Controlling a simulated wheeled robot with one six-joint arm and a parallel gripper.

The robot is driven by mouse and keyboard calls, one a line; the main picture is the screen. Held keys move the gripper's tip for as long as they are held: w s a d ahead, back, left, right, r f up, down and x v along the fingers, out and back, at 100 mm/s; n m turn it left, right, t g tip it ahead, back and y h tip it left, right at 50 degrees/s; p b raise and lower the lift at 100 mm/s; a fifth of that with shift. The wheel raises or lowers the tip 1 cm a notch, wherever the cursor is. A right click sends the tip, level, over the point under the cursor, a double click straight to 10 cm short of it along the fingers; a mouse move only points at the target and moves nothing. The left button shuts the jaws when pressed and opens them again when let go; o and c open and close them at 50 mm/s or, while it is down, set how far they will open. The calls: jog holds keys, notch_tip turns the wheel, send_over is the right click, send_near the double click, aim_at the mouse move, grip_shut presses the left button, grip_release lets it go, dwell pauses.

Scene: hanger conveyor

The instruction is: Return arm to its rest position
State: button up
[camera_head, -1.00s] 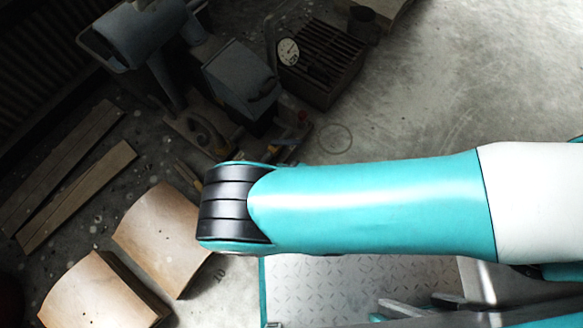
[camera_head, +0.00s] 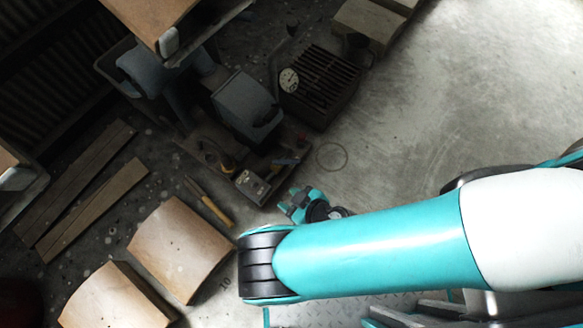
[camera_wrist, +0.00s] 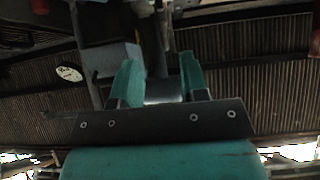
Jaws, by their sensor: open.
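My gripper (camera_wrist: 160,78) is open and empty in the wrist view, with its two teal fingers standing apart above a dark bracket. In the head view my gripper (camera_head: 295,203) shows partly beyond my teal forearm. It appears above the floor, just below the tool-covered board. The rest of the wrist is hidden behind the forearm.
A grey machine (camera_head: 247,103) and a slatted box (camera_head: 320,85) stand at the back. A wooden panel (camera_head: 150,15) enters at the top left. Bare concrete (camera_head: 480,90) lies to the right.

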jog(key=w+d+r+m+t+h, duration=0.1)
jog(key=w+r+m+t+h, duration=0.1)
jog(key=w+r+m+h, duration=1.05)
jog(key=w+d+r+n+g+y, duration=0.1)
jog(key=w+d+r+g+y, duration=0.1)
jog(key=r, duration=0.4)
jog(key=w+d+r+n+g+y, duration=0.1)
jog(key=w+d+r+y, duration=0.1)
jog(key=r, duration=0.5)
jog(key=s+d+r+n+g+y, duration=0.2)
jog(key=s+d+r+n+g, duration=0.15)
jog(key=s+r, duration=0.65)
jog(key=s+d+r+n+g+y, duration=0.25)
jog(key=s+d+r+n, duration=0.2)
jog(key=r, duration=1.05)
notch_tip(320, 180, up, 31)
jog(key=s+p, duration=0.1)
jog(key=p, duration=3)
jog(key=shift+d, duration=0.15)
jog(key=shift+f+m, duration=0.15)
jog(key=shift+m, duration=0.1)
